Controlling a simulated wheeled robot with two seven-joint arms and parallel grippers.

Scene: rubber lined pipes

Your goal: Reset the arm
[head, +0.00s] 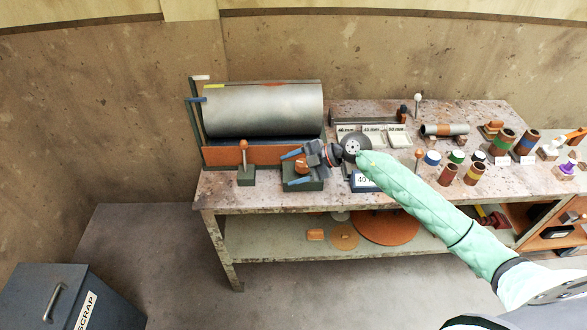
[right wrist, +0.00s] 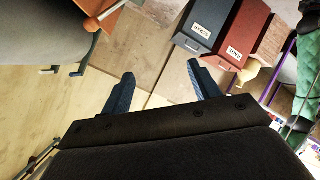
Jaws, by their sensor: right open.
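My right arm, in a pale green sleeve, reaches from the lower right over the workbench in the head view. My right gripper (head: 291,168) points left, its two blue fingers apart with nothing seen between them. It is in front of or above a small dark green block with an orange top (head: 303,186); I cannot tell whether they touch. In the right wrist view the open blue fingers (right wrist: 159,86) also hold nothing. My left gripper is in neither view.
The workbench (head: 232,200) carries a large grey pipe (head: 262,108) on an orange-fronted stand, an orange-knobbed lever (head: 244,160), and several small pipes and pots at right. A scrap bin (head: 50,292) stands lower left. Bare floor lies between bin and bench.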

